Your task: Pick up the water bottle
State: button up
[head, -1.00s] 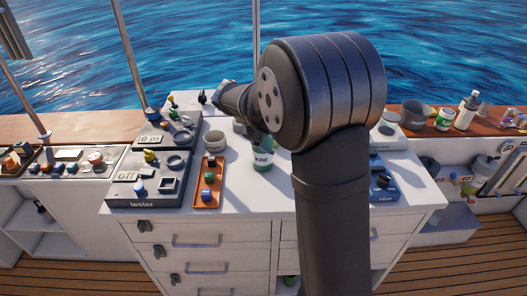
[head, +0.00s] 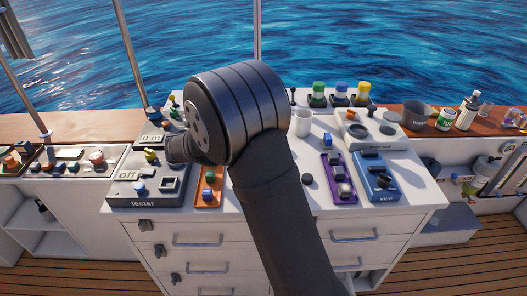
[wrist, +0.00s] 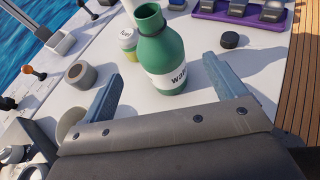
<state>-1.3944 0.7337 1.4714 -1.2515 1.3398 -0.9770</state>
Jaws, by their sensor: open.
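The water bottle (wrist: 172,75) is green with a white label and stands upright on the white worktop in the wrist view. My gripper (wrist: 161,68) is open, with one blue-grey finger on each side of the bottle's lower part in the picture. The bottle appears beyond or between the fingertips; I cannot tell whether they touch it. In the head view my arm hides the bottle and my fingers.
A small jar (wrist: 128,40) stands close beside the bottle, and a grey ring-shaped cup (wrist: 80,74) is to the left. A black puck (wrist: 230,40) and a purple tray (head: 338,180) lie to the right. The tester box (head: 150,188) and orange tray (head: 208,190) are left.

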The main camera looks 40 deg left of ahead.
jog(key=x, duration=1)
jog(key=shift+w+f, duration=0.15)
jog(key=shift+f, duration=0.15)
jog(key=c, duration=1.3)
